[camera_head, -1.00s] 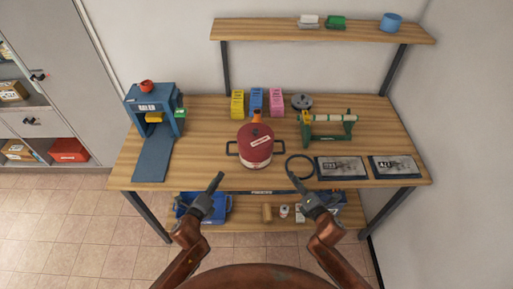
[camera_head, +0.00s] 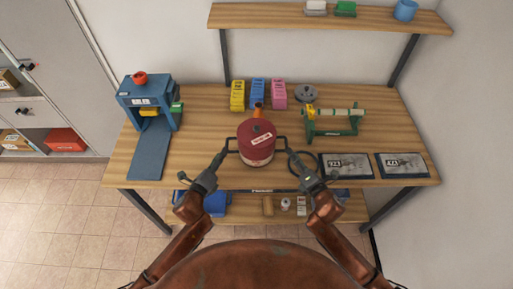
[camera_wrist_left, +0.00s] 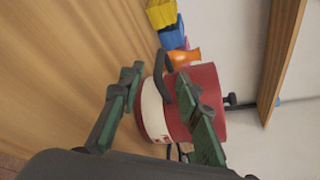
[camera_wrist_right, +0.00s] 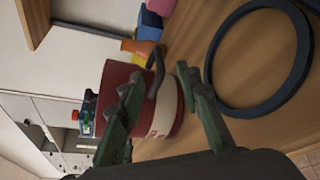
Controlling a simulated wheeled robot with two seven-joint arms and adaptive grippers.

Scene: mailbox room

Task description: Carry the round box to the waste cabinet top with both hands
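The round box (camera_head: 257,143) is red with a white lower band and a dark handle on each side. It stands upright on the wooden workbench. My left gripper (camera_head: 221,158) is at its left handle; in the left wrist view the open fingers (camera_wrist_left: 158,88) stand on either side of that handle (camera_wrist_left: 160,75). My right gripper (camera_head: 293,160) is at the right handle; in the right wrist view its open fingers (camera_wrist_right: 160,85) stand on either side of that handle (camera_wrist_right: 156,72). I cannot tell whether the fingers touch the handles. I cannot identify the waste cabinet in these views.
Two dark labelled plates (camera_head: 346,166) lie further right. A blue press (camera_head: 148,105) stands at left; colored holders (camera_head: 257,92) and a green device (camera_head: 335,121) stand behind. A grey cabinet (camera_head: 35,75) stands far left.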

